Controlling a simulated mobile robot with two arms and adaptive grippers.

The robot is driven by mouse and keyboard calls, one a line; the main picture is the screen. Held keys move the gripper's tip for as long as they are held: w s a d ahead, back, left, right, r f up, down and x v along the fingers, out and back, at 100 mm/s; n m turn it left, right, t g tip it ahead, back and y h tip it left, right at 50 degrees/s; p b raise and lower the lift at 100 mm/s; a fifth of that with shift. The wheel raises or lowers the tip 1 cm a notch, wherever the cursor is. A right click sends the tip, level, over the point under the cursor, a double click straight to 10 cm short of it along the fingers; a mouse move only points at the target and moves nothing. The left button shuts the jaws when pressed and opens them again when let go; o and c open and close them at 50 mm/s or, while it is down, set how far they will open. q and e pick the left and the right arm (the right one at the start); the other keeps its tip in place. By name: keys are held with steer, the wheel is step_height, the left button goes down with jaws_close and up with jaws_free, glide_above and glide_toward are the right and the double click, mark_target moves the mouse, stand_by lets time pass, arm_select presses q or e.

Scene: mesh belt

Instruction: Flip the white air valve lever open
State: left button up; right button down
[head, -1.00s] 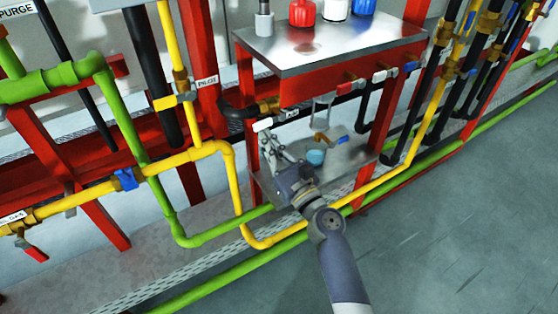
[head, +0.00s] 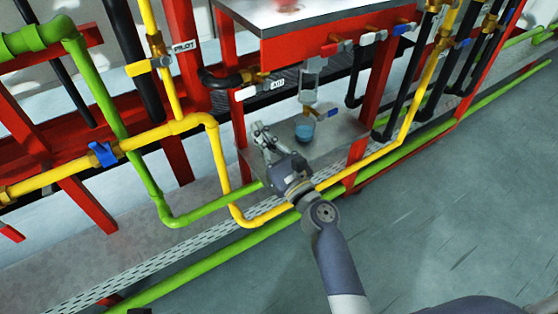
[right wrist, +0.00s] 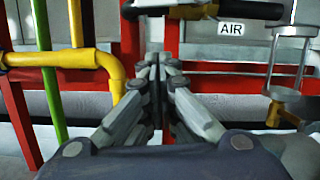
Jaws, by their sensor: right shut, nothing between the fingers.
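The white air valve lever (head: 245,94) sticks out to the left from a brass valve beside the AIR label (head: 276,84), under the red-framed bench. In the right wrist view part of a pale lever (right wrist: 150,4) shows at the top edge, left of the AIR label (right wrist: 231,29). My right gripper (head: 258,131) is below the lever in the head view and apart from it. Its fingers (right wrist: 160,78) are together and empty in the right wrist view. My left gripper is not in view.
A yellow pipe (head: 222,160) and a green pipe (head: 140,165) run left of and below my right gripper. A red bench post (head: 240,125) stands close by. Floor at right is clear.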

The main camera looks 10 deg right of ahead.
steer(key=b+v, duration=0.1)
steer(key=v, duration=0.6)
steer(key=shift+s, duration=0.15)
